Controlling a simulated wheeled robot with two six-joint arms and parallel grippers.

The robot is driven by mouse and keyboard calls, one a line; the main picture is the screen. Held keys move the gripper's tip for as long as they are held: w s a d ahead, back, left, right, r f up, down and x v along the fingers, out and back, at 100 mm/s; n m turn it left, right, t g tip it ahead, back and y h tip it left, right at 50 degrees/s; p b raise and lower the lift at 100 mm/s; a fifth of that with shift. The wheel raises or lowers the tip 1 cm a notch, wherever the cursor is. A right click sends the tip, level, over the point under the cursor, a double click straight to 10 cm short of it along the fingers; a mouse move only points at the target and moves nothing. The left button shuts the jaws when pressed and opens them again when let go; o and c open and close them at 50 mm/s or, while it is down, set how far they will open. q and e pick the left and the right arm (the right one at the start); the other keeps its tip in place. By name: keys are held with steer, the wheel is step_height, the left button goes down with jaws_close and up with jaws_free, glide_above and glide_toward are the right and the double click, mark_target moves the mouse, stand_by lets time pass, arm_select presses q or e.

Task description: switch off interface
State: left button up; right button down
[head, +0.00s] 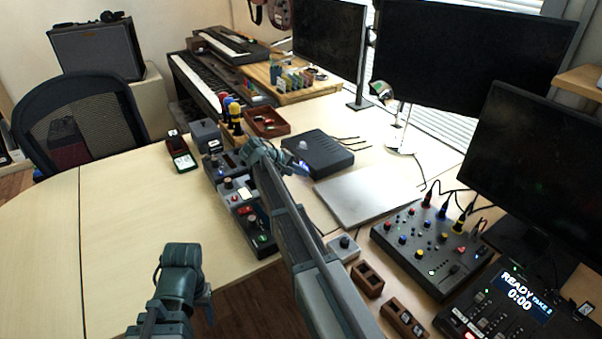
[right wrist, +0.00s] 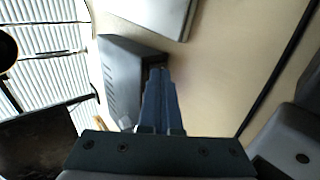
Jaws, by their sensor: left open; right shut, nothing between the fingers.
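A flat black box, which looks like the interface (head: 322,158), lies on the desk behind the silver laptop, with a pale knob on top and cables at its back right. It also shows in the right wrist view as a dark box (right wrist: 118,75). My right gripper (head: 303,169) is shut and empty, its fingertips beside the box's near left side in the head view. In the right wrist view its fingers (right wrist: 160,78) overlap the box's edge; I cannot tell whether they touch. My left gripper (head: 207,302) is open and empty at the desk's front edge, far from the box. No power switch is discernible.
A closed silver laptop (head: 368,190) lies right of the box. A row of pedals (head: 243,207) stands left of my right arm. A mixer (head: 430,248) and a console with a READY display (head: 520,297) are at the right. The left desk area is clear.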

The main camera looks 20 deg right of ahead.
steer(key=shift+d+r+p, duration=0.25)
steer(key=shift+d+p, duration=0.05)
steer(key=shift+d, duration=0.1)
steer(key=shift+f, duration=0.1)
steer(key=shift+r+p, duration=0.75)
steer(key=shift+r, duration=0.1)
steer(key=shift+a, duration=0.15)
